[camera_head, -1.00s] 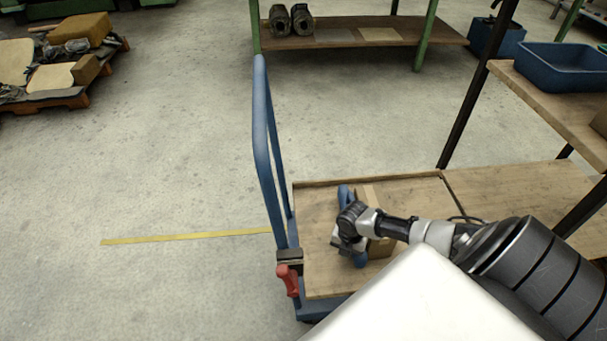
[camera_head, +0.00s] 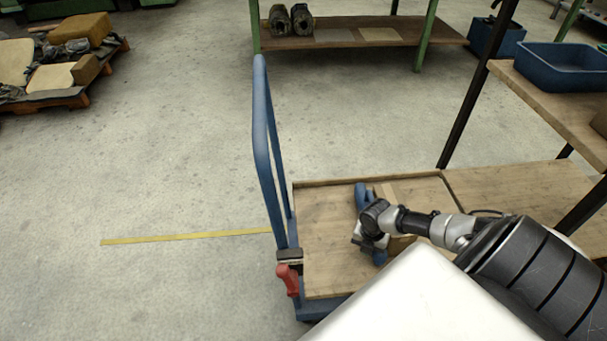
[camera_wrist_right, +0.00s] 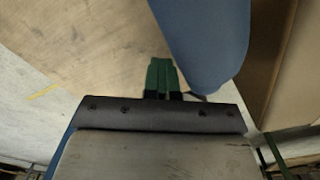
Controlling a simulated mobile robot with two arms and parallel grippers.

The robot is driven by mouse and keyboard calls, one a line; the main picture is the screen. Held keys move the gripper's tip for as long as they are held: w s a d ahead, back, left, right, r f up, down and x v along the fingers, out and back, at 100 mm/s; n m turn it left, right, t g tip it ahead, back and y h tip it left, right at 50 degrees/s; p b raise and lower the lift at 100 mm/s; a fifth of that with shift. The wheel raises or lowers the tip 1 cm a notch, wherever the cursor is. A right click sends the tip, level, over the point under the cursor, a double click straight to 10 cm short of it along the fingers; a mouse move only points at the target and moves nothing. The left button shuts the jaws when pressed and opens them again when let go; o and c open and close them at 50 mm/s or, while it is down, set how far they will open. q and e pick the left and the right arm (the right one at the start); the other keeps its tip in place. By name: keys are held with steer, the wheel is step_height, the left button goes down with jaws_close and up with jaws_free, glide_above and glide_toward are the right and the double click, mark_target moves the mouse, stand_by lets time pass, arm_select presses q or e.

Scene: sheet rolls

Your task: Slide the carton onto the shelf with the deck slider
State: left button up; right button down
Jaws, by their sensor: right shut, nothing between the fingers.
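The blue deck slider (camera_head: 362,196) stands on the wooden cart deck (camera_head: 322,235), along the left side of the brown carton (camera_head: 404,190). My right gripper (camera_head: 366,240) is low over the deck at the slider, partly hiding slider and carton. In the right wrist view its green fingers (camera_wrist_right: 161,77) are shut with nothing between them, beside the blue slider (camera_wrist_right: 212,35); the carton (camera_wrist_right: 285,75) is beyond the slider at the right. I cannot tell whether the fingers touch the slider. The shelf (camera_head: 520,190) adjoins the deck's right edge. My left gripper is out of view.
The cart's blue push handle (camera_head: 262,130) rises at the deck's left, with a red lever (camera_head: 288,280) below. A dark post (camera_head: 478,90) stands behind the shelf. An upper board holds a blue bin (camera_head: 565,68). The lower shelf near the deck is clear.

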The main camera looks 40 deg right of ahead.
steer(key=shift+s+d, duration=0.65)
steer(key=shift+d, duration=0.35)
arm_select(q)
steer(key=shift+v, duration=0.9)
arm_select(e)
steer(key=shift+s+d, duration=0.5)
steer(key=shift+d, duration=0.35)
